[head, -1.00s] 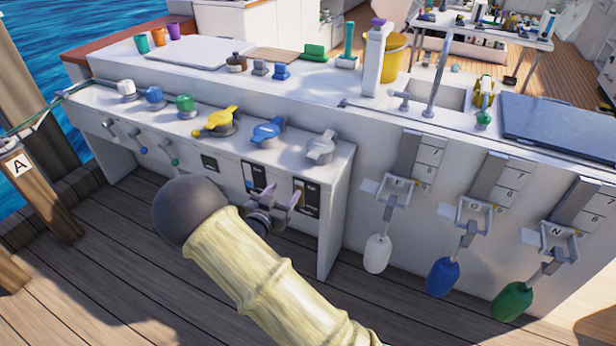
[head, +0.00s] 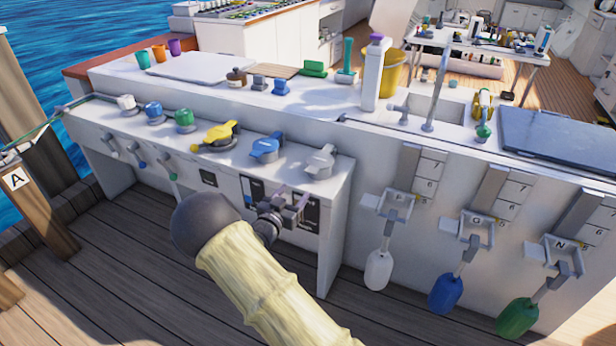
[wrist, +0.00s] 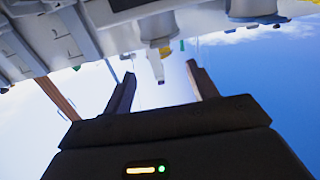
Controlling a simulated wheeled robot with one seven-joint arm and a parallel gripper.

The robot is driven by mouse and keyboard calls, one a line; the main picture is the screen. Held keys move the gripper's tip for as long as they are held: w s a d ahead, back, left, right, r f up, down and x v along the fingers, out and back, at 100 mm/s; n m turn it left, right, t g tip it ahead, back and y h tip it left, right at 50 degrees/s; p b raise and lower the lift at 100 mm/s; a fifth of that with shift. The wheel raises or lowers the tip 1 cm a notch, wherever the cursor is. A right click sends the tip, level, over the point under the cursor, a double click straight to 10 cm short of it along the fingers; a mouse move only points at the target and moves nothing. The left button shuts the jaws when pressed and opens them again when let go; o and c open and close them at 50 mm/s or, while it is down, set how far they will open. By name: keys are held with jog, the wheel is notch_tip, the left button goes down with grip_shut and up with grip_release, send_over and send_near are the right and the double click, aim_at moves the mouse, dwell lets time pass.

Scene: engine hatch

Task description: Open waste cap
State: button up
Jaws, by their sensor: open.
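Three lever-like caps stand on the white ledge: a yellow one (head: 220,133), a blue one (head: 265,148) and a grey one (head: 319,160). No readable label shows which is the waste cap. My gripper (head: 291,203) is open and empty in front of the ledge's front panel, below the blue and grey caps and apart from them. In the wrist view my gripper's two dark fingers (wrist: 163,82) are spread wide. A pale grey lever-like piece (wrist: 157,66) shows between them, beyond the tips; I cannot tell which part it is.
White, blue and green knobs (head: 184,120) stand at the ledge's left. Trays with hanging white, blue and green bottles (head: 445,293) are on the wall at right. A tall white bottle (head: 374,75) stands on the counter behind. Open deck floor (head: 110,270) lies left of my arm.

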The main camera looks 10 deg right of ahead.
aim_at(309, 172)
jog(key=b+x, duration=0.1)
jog(key=x, duration=0.9)
jog(key=shift+w+d, duration=0.15)
jog(key=shift+w, duration=0.05)
grip_shut()
